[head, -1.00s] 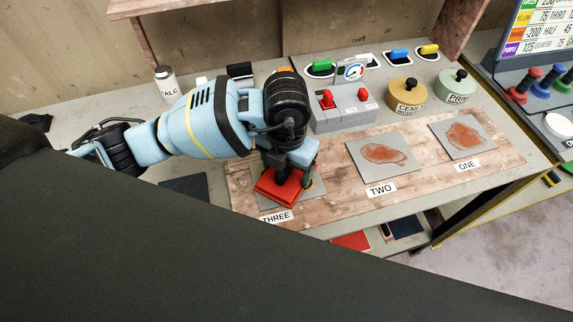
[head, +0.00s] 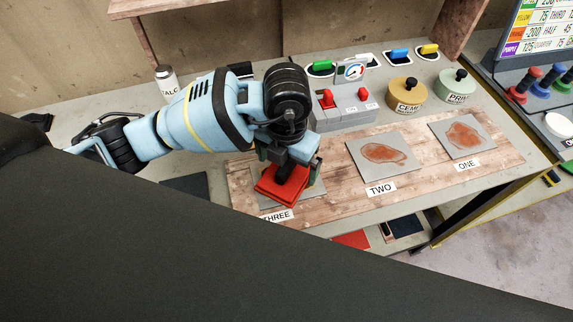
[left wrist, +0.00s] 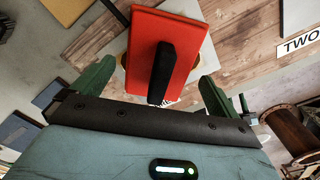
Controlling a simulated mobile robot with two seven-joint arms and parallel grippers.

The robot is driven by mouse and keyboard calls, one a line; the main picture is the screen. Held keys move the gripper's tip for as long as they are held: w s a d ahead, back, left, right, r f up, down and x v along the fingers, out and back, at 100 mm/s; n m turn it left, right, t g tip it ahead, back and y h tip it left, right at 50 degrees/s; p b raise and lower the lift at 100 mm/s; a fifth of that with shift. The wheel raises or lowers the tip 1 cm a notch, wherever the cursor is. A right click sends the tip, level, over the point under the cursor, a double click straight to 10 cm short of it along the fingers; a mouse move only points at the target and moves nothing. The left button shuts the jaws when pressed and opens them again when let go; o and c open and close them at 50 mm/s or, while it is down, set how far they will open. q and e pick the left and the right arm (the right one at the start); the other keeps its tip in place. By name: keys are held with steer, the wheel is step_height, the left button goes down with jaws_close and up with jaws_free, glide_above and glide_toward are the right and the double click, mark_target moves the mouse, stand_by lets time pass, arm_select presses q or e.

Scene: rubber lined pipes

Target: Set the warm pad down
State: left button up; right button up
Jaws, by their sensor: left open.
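The warm pad is a red slab with a black handle on top (head: 268,193); it also shows in the left wrist view (left wrist: 145,30). It is over the grey plate (head: 314,190) at the label THREE (head: 277,216); I cannot tell whether its whole underside touches. My left gripper (head: 289,168) is directly above the pad. In the left wrist view its green fingers (left wrist: 155,88) are spread wide, with the black handle between them and a gap on each side. My right gripper is not in view.
Plates TWO (head: 384,156) and ONE (head: 462,136) carry reddish-brown patches on the wooden board (head: 337,205). Behind stand a grey switch box (head: 345,117), a cement tin (head: 407,95), a primer tin (head: 457,86) and a talc bottle (head: 166,82). A dark mat (head: 187,186) lies left.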

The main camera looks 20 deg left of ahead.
mark_target(287, 164)
arm_select(q)
step_height(287, 164, up, 11)
steer(key=p, duration=0.1)
steer(key=shift+f, duration=0.2)
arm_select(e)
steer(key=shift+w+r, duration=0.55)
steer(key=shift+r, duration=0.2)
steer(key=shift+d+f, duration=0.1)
